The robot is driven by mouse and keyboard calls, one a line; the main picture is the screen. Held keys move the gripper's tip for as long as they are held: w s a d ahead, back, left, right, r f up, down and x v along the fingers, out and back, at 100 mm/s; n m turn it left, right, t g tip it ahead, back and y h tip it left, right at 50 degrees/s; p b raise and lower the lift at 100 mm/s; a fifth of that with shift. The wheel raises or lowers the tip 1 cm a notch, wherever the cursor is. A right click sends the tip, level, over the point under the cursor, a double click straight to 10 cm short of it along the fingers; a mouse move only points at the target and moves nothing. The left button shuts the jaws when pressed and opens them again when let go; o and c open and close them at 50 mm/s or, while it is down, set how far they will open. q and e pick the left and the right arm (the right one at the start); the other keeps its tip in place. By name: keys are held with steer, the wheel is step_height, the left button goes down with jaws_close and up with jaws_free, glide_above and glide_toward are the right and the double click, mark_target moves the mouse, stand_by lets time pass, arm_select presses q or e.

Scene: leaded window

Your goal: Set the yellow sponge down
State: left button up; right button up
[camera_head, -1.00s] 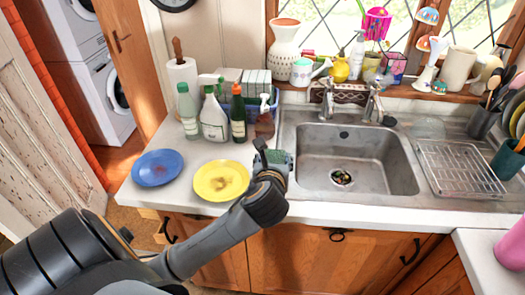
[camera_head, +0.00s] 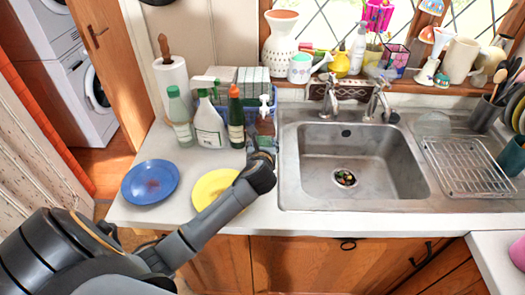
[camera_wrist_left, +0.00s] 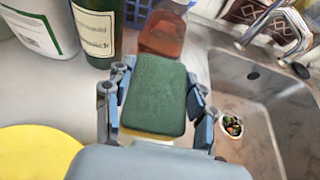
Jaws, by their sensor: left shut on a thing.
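The sponge (camera_wrist_left: 155,95) has a dark green top, and a strip of yellow shows at its near edge. My left gripper (camera_head: 262,160) is shut on it, with one finger on each side in the left wrist view. In the head view the gripper is over the white counter, just left of the sink and in front of the brown soap bottle (camera_head: 265,126). The sponge is mostly hidden there. I cannot tell whether its underside touches the counter. My right gripper is not in view.
The sink (camera_head: 360,165) is right of the gripper, with scraps in its drain. A yellow plate (camera_head: 207,190) and a blue plate (camera_head: 150,182) lie to the left. Several bottles, including a dark green one (camera_head: 236,118), stand behind. Bare counter lies between plates and bottles.

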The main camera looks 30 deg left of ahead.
arm_select(q)
steer(key=shift+w+a+f, duration=0.2)
steer(key=shift+w+f, duration=0.2)
steer(key=shift+f, duration=0.15)
step_height(320, 180, down, 3)
steer(key=shift+w+a+f, duration=0.1)
steer(key=shift+w+a, duration=0.05)
steer(key=shift+f, duration=0.15)
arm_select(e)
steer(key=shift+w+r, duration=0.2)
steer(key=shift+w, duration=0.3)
arm_select(q)
steer(key=shift+f, duration=0.15)
steer(key=o, duration=0.7)
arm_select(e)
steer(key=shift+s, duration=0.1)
